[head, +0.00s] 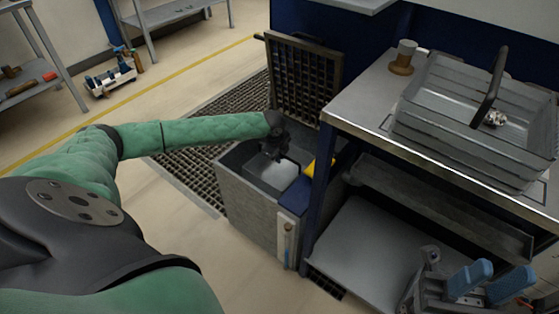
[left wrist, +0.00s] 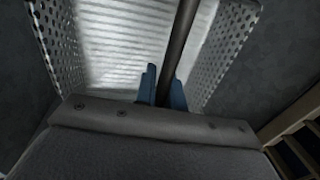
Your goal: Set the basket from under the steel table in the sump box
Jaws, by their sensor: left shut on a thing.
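The sump box (head: 248,212) is a grey open-topped box left of the steel table (head: 352,112). The basket (head: 277,172) is inside its opening in the head view, partly hidden by my left arm. In the left wrist view the basket (left wrist: 62,45) has perforated metal walls and a ribbed, bright bottom. My left gripper (left wrist: 163,88) is shut on the basket's dark rod handle (left wrist: 182,35). Whether the basket touches the sump floor cannot be told. My right gripper (head: 490,284) has its blue fingers apart and empty, in front of the table's lower shelf.
A grating lid (head: 298,75) stands raised behind the sump box. A yellow thing (head: 310,167) is at the box's right side. A grey crate (head: 440,125) with a black handle and a small cup-like piece (head: 402,58) stand on the table. The lower shelf (head: 365,240) looks clear.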

